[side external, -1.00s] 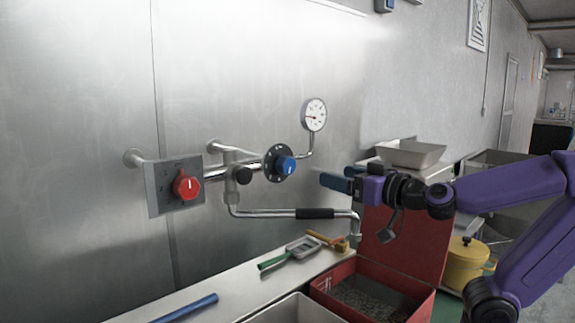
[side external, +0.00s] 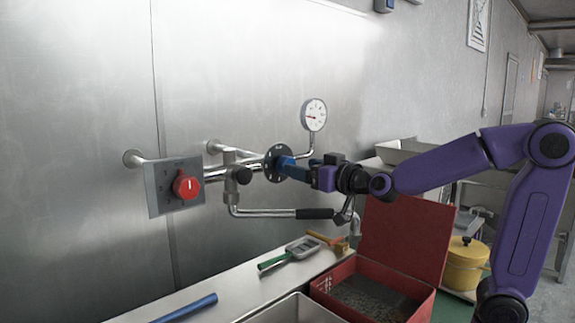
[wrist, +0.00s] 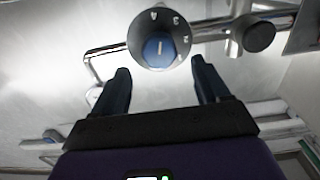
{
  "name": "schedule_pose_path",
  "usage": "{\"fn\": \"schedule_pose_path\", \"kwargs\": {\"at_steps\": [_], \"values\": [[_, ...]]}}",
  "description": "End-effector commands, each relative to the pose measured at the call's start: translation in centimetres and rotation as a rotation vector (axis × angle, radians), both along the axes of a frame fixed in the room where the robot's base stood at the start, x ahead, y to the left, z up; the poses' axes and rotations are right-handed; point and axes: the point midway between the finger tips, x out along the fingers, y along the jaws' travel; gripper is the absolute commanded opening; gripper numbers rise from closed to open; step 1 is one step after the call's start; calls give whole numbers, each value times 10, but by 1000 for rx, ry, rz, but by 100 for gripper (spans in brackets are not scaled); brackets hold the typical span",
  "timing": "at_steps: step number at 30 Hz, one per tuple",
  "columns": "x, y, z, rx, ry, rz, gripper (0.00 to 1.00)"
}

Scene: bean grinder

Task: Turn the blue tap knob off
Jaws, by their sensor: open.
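The blue tap knob (wrist: 158,47) sits at the centre of a dark round dial with white marks in the wrist view. In the side view the dial (side external: 270,163) shows on the wall pipe, and the knob is mostly hidden behind my fingers. My gripper (side external: 292,168) is level with the dial, its blue fingers pointing at it. In the wrist view my gripper (wrist: 160,72) is open, with one finger on each side below the knob and the space between them empty.
A red knob (side external: 187,187) on a grey plate is to the left. A pressure gauge (side external: 314,114) stands above right of the dial. A spout pipe with a black grip (side external: 314,213) runs below. A red box (side external: 355,285) and a counter with tools lie underneath.

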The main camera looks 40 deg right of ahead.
Motion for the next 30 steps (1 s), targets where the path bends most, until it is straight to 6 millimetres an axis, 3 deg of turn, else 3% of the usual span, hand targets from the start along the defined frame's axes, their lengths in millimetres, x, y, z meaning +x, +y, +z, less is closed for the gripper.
{"fn": "schedule_pose_path", "kwargs": {"at_steps": [12, 27, 28, 30], "values": [[52, 0, -1, -1, 1, 0, 75], [65, 0, 0, -1, 0, 0, 75], [64, 0, 0, -1, 0, 0, 72], [64, 0, 0, -1, 0, 0, 49]]}}
